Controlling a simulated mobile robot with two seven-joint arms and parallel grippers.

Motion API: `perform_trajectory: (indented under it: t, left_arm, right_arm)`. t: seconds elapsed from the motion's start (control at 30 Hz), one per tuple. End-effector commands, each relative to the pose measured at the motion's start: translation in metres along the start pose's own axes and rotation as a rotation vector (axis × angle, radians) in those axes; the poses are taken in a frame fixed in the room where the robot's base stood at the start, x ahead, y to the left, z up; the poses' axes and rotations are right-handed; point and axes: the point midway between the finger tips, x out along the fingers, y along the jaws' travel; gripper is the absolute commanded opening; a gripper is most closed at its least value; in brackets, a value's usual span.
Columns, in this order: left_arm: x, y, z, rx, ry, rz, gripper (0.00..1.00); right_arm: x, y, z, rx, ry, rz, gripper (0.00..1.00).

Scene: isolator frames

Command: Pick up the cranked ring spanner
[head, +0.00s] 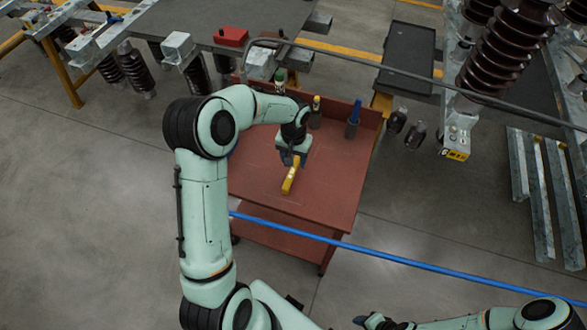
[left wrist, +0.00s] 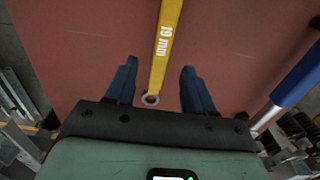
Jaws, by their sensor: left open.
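The cranked ring spanner (head: 291,178) is yellow and lies on the red-brown top of a trolley (head: 335,185). In the left wrist view the spanner (left wrist: 166,40) runs from the top edge down between my fingers. It is marked "19 mm" and shows a metal ring end (left wrist: 151,99) near the gripper's palm; its other end is out of that view. My left gripper (left wrist: 159,68) is open, with one dark blue finger on each side of the spanner and gaps on both sides. In the head view my left gripper (head: 291,157) is over the spanner's far end. My right gripper (head: 372,321) is small at the bottom edge.
A blue-topped item (head: 354,117) and a yellow-topped bottle (head: 316,112) stand at the trolley's back. A blue bar (head: 400,260) crosses in front of the trolley. Brown insulators (head: 490,60) hang at the right. The trolley top's front right is clear.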

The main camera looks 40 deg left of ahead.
Motion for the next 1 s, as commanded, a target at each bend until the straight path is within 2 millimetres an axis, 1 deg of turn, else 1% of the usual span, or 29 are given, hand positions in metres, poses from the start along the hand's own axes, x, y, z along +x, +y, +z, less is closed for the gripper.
perform_trajectory:
  t: [0.03, 0.1, 0.23, 0.33, 0.53, 0.57, 0.6, 0.7, 1.0]
  left_arm:
    - [0.009, 0.000, 0.001, 0.001, -0.005, 0.000, 0.53]
    - [0.020, -0.001, 0.002, 0.001, -0.005, 0.001, 0.53]
    - [0.036, -0.001, 0.002, 0.001, -0.003, 0.000, 0.53]
    - [0.041, -0.001, 0.002, 0.002, -0.002, 0.000, 0.53]
    - [0.041, -0.001, 0.001, 0.002, -0.001, 0.000, 0.53]
    - [0.041, -0.001, 0.001, 0.002, -0.001, 0.000, 0.43]
    - [0.041, -0.001, 0.001, 0.002, -0.001, 0.000, 0.30]
    - [0.041, -0.001, 0.001, 0.001, -0.001, 0.000, 0.00]
    - [0.040, -0.001, 0.001, 0.001, 0.000, 0.000, 0.00]
  right_arm:
    - [-0.002, -0.001, -0.001, -0.001, 0.002, -0.001, 0.43]
    - [-0.004, -0.002, -0.003, -0.001, 0.004, -0.001, 0.43]
    - [-0.004, -0.002, -0.003, -0.001, 0.004, -0.001, 0.43]
    - [-0.004, -0.002, -0.003, -0.001, 0.004, -0.001, 0.43]
    - [-0.004, -0.002, -0.003, -0.001, 0.004, -0.001, 0.43]
    - [-0.004, -0.002, -0.003, -0.001, 0.004, -0.001, 0.43]
    - [-0.004, -0.002, -0.003, -0.001, 0.004, -0.001, 0.43]
    - [-0.004, -0.002, -0.003, -0.001, 0.004, -0.001, 0.43]
    - [-0.004, -0.002, -0.003, -0.001, 0.004, -0.001, 0.43]
